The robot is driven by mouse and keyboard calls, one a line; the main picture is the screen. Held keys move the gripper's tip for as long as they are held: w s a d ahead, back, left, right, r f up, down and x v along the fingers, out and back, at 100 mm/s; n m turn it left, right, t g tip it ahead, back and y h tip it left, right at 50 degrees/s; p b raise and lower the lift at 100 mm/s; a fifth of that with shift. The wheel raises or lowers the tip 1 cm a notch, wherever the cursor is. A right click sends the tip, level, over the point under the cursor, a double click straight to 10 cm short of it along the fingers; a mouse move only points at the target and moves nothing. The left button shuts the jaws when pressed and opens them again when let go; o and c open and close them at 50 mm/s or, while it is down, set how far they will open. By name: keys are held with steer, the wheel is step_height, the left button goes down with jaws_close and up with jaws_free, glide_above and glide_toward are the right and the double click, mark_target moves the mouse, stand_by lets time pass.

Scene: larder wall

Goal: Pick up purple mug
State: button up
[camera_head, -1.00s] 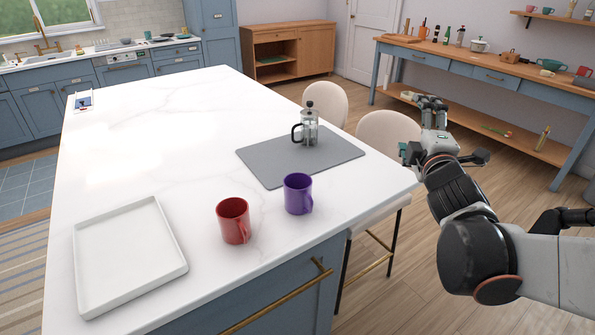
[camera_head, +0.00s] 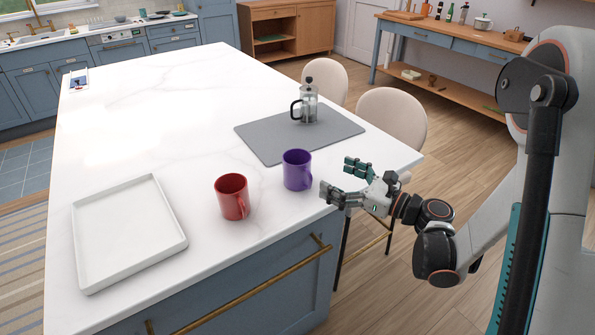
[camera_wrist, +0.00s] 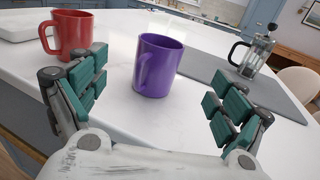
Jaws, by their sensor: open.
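The purple mug (camera_head: 297,170) stands upright on the white island top near its front right edge. In the wrist view the purple mug (camera_wrist: 158,66) is ahead of the fingers and between them, with its handle toward the left. My gripper (camera_head: 342,181) is open and empty at the right of the mug, at the counter's edge. In the wrist view my gripper (camera_wrist: 155,100) has its two teal-padded fingers spread wide, and they do not touch the mug.
A red mug (camera_head: 232,197) stands close left of the purple one. A French press (camera_head: 309,104) stands on a grey mat (camera_head: 262,142) behind. A white tray (camera_head: 84,275) lies at the left. Two pale chairs (camera_head: 393,115) stand along the island's right side.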

mark_target(309, 163)
steer(key=p+x, duration=0.3)
steer(key=x, duration=0.5)
steer(key=shift+w+a+r, duration=0.1)
steer(key=shift+r, duration=0.1)
steer(key=x, duration=0.4)
steer(key=shift+w+a, duration=0.2)
steer(key=shift+a, duration=0.05)
steer(key=c, duration=1.5)
